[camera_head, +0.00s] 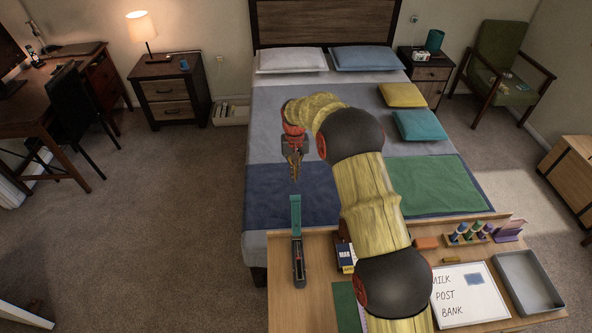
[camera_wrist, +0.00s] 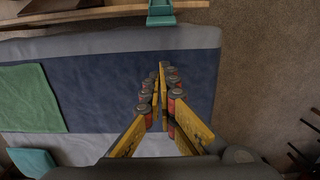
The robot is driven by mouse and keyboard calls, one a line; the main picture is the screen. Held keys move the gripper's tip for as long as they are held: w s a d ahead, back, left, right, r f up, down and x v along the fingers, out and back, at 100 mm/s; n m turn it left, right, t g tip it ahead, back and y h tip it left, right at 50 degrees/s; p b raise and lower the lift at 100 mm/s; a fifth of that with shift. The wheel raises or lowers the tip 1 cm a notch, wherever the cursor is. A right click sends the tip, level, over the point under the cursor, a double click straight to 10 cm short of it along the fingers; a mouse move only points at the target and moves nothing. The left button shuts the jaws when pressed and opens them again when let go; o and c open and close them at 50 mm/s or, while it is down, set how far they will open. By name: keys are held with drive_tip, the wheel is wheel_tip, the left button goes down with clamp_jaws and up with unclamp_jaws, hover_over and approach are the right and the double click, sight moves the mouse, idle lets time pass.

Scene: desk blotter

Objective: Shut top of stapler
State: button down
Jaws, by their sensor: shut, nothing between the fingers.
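The stapler (camera_head: 296,215) sits at the left end of the desk in the head view. Its teal top is swung up off the dark base (camera_head: 299,268) and points toward the bed. In the wrist view, a teal part of the stapler (camera_wrist: 160,14) shows at the top edge; the rest is out of frame. My gripper (camera_head: 294,177) is shut and empty, its fingers pointing down. It is in the air beyond the stapler, toward the bed, and apart from it. In the wrist view the fingertips (camera_wrist: 161,68) meet below the teal part in the picture.
The wooden desk (camera_head: 316,262) also bears a grey tray (camera_head: 528,282), a whiteboard (camera_head: 468,300) with writing and a rack of bottles (camera_head: 467,238) to the right. The bed (camera_head: 262,140) lies just beyond. My arm hides part of the desk's middle.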

drive_tip(key=shift+s+f, duration=1.9)
drive_tip(key=shift+s, duration=0.05)
drive_tip(key=shift+s, duration=0.15)
